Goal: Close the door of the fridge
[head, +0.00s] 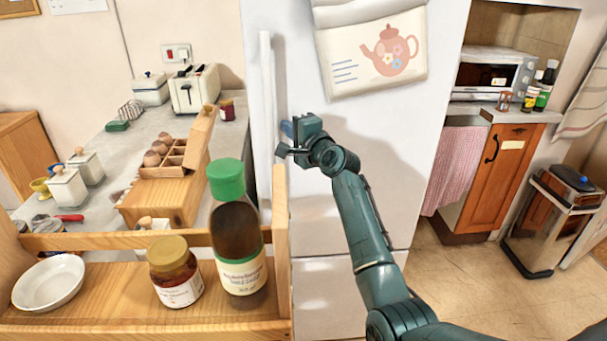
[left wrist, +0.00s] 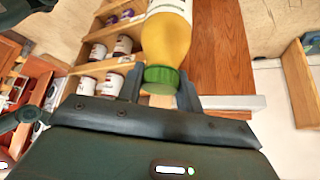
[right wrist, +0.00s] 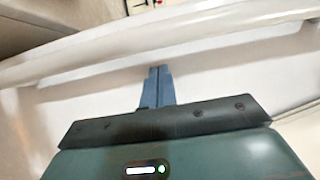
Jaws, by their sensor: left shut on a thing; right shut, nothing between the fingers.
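The white fridge (head: 375,140) stands upright in the middle of the head view, with a long white vertical handle (head: 268,100) near its left edge. Its front looks flat; I cannot tell whether a gap is left at the door. My right gripper (head: 288,140) is shut and empty, close to the handle. In the right wrist view its closed fingers (right wrist: 157,85) point at the white surface, just below the handle bar (right wrist: 200,45). My left gripper (left wrist: 160,90) is outside the head view; it is shut on a bottle (left wrist: 168,35) with yellow contents and a green cap.
A wooden shelf (head: 110,325) in front at left bears a dark green-capped bottle (head: 238,245), a jar (head: 175,272) and a white bowl (head: 48,283). A counter with an egg box and toaster (head: 195,88) lies behind. Floor (head: 480,290) is open at right, before a bin (head: 555,220).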

